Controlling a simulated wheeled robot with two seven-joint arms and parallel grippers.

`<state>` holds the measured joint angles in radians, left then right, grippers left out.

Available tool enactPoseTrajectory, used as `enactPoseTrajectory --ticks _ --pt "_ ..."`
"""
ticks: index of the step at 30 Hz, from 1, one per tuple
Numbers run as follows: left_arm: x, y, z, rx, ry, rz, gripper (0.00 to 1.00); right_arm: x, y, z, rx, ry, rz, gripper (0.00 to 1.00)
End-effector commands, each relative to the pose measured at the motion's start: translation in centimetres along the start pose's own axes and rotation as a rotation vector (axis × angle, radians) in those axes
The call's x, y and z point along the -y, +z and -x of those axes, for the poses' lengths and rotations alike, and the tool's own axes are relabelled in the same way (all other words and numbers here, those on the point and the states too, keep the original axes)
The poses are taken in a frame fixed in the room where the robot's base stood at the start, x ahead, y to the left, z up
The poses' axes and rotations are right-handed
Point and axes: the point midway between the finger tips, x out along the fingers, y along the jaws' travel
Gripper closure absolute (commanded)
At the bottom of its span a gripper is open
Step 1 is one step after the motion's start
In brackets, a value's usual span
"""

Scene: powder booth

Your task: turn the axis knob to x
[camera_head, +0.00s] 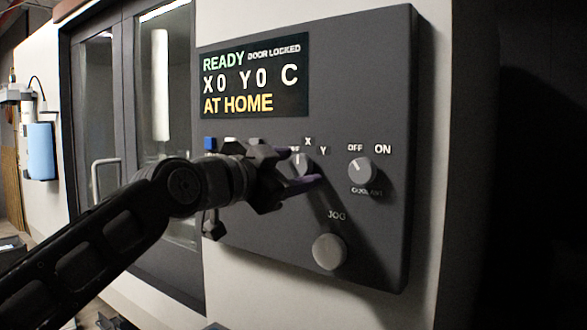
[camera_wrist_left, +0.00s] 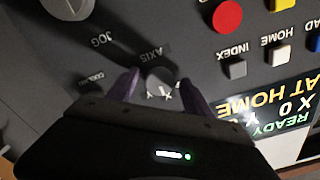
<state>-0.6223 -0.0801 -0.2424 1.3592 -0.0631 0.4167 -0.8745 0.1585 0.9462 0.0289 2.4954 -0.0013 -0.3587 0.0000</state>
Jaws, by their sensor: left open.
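The axis knob (camera_head: 300,163) is a small grey knob on the dark control panel, under a partly hidden OFF label and the X and Y labels. Its mark points roughly upward, but I cannot tell exactly at which label. My left gripper (camera_head: 303,167) is open, with one purple fingertip at the upper left of the knob and the other at its lower right. In the left wrist view the knob (camera_wrist_left: 161,82) sits between the two fingers of the gripper (camera_wrist_left: 160,76), below the AXIS label; contact cannot be told. My right gripper is not in view.
The coolant knob (camera_head: 362,171) is right of the axis knob, its mark toward OFF. The jog knob (camera_head: 330,251) is below. The screen (camera_head: 255,78) reads READY, DOOR LOCKED, AT HOME. A red button (camera_wrist_left: 228,17) and several square buttons (camera_wrist_left: 237,68) are nearby.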

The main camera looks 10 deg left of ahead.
Motion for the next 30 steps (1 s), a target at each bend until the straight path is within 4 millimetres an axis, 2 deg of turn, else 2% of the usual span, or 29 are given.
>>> enactPoseTrajectory --ticks 5,19,30 --pt "0.0 0.1 0.6 -0.001 0.000 0.001 0.41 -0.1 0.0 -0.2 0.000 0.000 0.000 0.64" --pt "0.0 0.1 7.3 -0.001 -0.001 0.000 0.41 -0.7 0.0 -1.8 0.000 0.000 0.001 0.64" --pt "0.0 0.0 7.8 0.000 0.000 0.000 0.41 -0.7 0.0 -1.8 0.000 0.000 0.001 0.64"
